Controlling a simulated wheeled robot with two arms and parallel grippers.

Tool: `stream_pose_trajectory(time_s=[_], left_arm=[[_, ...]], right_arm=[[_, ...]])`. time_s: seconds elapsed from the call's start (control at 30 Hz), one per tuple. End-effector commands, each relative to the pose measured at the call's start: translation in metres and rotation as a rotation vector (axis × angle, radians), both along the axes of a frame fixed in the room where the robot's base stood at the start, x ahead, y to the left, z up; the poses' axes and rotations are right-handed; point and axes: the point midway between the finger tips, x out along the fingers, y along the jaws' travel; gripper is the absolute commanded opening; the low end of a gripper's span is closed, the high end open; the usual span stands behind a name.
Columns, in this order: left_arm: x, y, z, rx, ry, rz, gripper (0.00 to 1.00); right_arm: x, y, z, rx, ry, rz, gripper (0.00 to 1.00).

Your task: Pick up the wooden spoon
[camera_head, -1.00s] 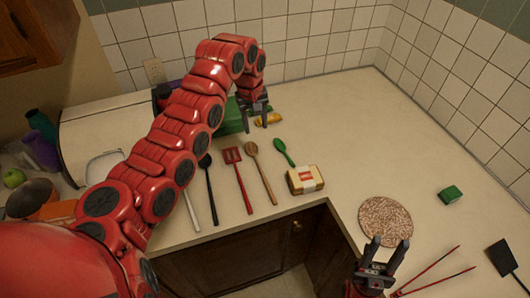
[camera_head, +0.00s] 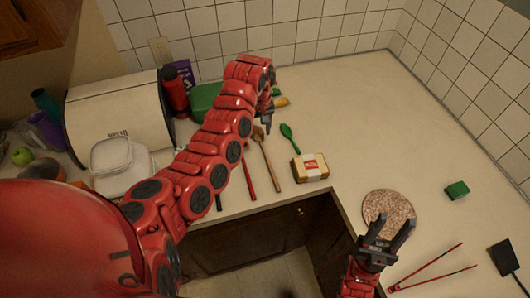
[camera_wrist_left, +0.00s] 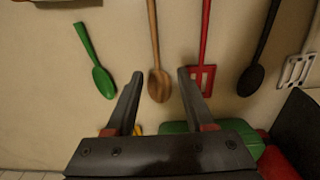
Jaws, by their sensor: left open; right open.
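The wooden spoon (camera_head: 268,158) lies on the counter with its handle toward the front edge. Its bowl is next to my left gripper (camera_head: 265,120), which hangs over the counter, open and empty. In the left wrist view the wooden spoon (camera_wrist_left: 158,84) has its bowl between and just beyond the two open fingertips of my left gripper (camera_wrist_left: 158,78). I cannot tell the height of the fingers above it. My right gripper (camera_head: 384,245) is open and empty at the counter's front edge.
A green spoon (camera_head: 289,138) lies right of the wooden spoon, a red slotted turner (camera_wrist_left: 203,70) and a black spoon (camera_wrist_left: 258,65) on its other side. A yellow-white package (camera_head: 310,168), round cork-like mat (camera_head: 389,211), tongs (camera_head: 430,268) and bread box (camera_head: 118,117) also occupy the counter.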

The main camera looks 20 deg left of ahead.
Motion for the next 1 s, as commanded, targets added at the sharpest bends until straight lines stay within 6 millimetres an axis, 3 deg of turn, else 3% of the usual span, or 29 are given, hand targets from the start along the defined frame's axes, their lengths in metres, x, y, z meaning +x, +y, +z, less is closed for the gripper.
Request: stream_pose_trajectory(time_s=[0.27,0.47,0.7,0.97,1.0], left_arm=[[0.000,-0.001,-0.013,0.001,0.003,-0.002,0.54],[0.001,-0.003,-0.033,0.001,0.004,-0.002,0.54],[0.001,-0.004,-0.058,-0.001,0.002,-0.001,0.54],[0.002,-0.004,-0.061,-0.003,-0.001,0.000,0.54],[0.002,-0.004,-0.061,-0.003,-0.001,0.000,0.50]], right_arm=[[0.000,0.000,0.016,0.000,0.000,0.000,0.47],[0.000,0.000,0.033,0.000,0.000,0.000,0.47],[0.000,0.000,0.038,0.000,0.000,0.000,0.47],[0.000,0.000,0.037,0.000,0.000,0.000,0.47],[0.000,0.000,0.037,0.000,0.000,0.000,0.47]])
